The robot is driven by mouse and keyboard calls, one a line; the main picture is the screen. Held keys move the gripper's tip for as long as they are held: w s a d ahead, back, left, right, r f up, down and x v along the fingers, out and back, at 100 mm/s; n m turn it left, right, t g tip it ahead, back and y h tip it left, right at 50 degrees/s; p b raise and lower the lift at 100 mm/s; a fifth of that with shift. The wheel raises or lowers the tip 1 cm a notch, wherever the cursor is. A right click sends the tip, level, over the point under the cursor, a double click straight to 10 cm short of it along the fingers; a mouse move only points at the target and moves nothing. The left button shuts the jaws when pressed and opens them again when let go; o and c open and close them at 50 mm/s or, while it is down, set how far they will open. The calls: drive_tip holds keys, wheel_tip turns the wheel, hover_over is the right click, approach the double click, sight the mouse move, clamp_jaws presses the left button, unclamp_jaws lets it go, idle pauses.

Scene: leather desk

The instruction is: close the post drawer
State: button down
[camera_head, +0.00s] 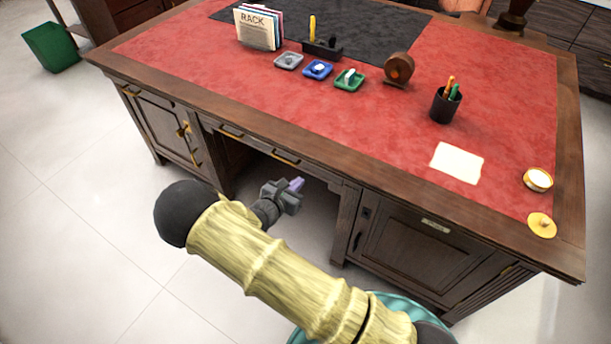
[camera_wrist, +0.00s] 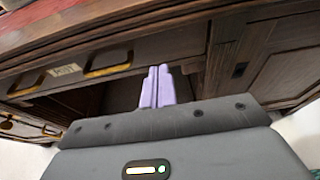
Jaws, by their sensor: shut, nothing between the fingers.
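The desk's wide middle drawer front (camera_head: 258,146) sits under the desktop edge, with two brass handles. In the wrist view, this drawer front (camera_wrist: 135,52) carries a small pale label (camera_wrist: 66,71) between its handles; the lettering is too small to read surely. How far the drawer stands out from the desk cannot be told. My gripper (camera_head: 297,184) is in front of the knee space, below the drawer and apart from its handles. In the wrist view, its pale purple fingers (camera_wrist: 158,70) are together and empty, pointing toward the desk just right of the right handle (camera_wrist: 108,66).
A cabinet door (camera_head: 420,250) is on the desk's right, and another cabinet (camera_head: 165,120) with brass pulls is on its left. The red desktop (camera_head: 330,105) holds a card rack (camera_head: 256,30), small trays, a pen cup (camera_head: 445,104) and paper (camera_head: 457,162). Floor in front is clear.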

drive_tip(key=v, duration=0.4)
idle(0.4)
drive_tip(key=s+d+r+m+g+y, duration=0.1)
drive_tip(key=s+d+r+m+g, duration=0.25)
drive_tip(key=d+m, duration=0.25)
drive_tip(key=s+d+r+m+g, duration=0.3)
drive_tip(key=d+m+g, duration=0.2)
drive_tip(key=d+m, duration=0.1)
drive_tip(key=s+d+r+m+g+y, duration=0.1)
drive_tip(key=s+d+r+m+g, duration=0.25)
drive_tip(key=d+m, duration=0.35)
drive_tip(key=s+d+r+m+t+y, duration=0.25)
drive_tip(key=s+r+m+y, duration=0.35)
drive_tip(key=r+m, duration=0.4)
wheel_tip(320, 180, up, 12)
drive_tip(key=m+h+p, duration=0.1)
drive_tip(key=p, duration=1.2)
drive_tip(key=shift+s+d+r+p, duration=0.2)
drive_tip(key=shift+s+d+p, duration=0.1)
drive_tip(key=shift+s+p, duration=0.1)
